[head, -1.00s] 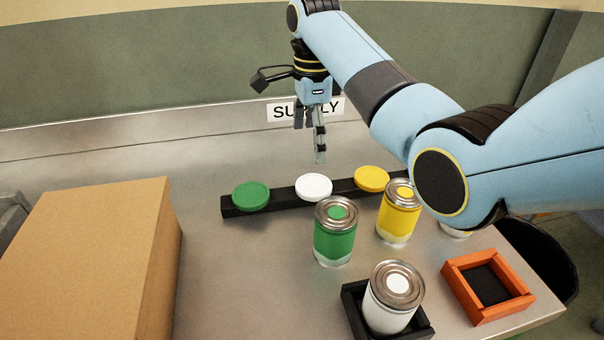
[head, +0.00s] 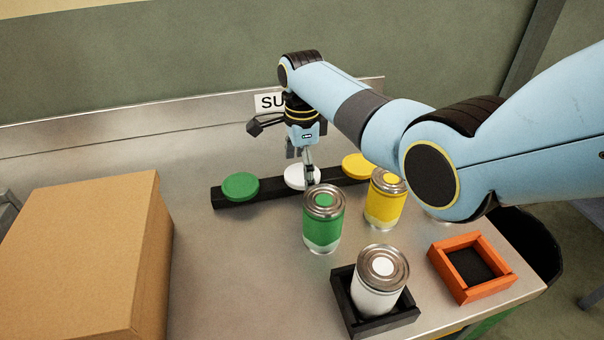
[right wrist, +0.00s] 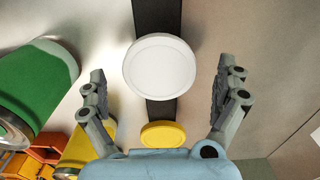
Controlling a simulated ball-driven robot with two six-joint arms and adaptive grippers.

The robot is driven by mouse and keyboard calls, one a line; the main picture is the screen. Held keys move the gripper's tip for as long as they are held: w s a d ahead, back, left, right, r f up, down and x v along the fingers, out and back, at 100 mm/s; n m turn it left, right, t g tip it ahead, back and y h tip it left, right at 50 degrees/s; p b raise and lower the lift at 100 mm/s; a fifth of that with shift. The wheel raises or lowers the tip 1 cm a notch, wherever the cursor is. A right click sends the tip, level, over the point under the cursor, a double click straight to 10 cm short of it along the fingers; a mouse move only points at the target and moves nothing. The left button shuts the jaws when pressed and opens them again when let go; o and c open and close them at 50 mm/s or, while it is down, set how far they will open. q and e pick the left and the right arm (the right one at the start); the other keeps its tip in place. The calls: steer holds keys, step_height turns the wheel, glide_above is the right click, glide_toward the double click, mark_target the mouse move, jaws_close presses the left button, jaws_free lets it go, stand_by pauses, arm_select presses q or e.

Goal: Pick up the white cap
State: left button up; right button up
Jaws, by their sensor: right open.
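The white cap (head: 299,177) lies on a black rail between the green cap and the yellow cap. In the right wrist view the white cap (right wrist: 160,66) is a round disc just ahead of and between the finger tips. My right gripper (head: 301,166) is open and empty above the white cap, with its fingers pointing down. One finger partly covers the cap in the head view. In the right wrist view the gripper's fingers (right wrist: 158,85) stand wide apart, one on each side of the cap. My left gripper is not in view.
The green cap (head: 241,186) and yellow cap (head: 358,166) lie on the black rail (head: 272,191). A green can (head: 323,219) and yellow can (head: 385,200) stand in front. A white can (head: 378,282) stands in a black tray (head: 372,326). An orange tray (head: 496,276) is empty. A cardboard box (head: 80,260) is at left.

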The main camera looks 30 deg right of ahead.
steer(key=c, duration=0.8)
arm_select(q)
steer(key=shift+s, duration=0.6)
arm_select(e)
steer(key=shift+c, duration=0.2)
steer(key=shift+r, duration=0.1)
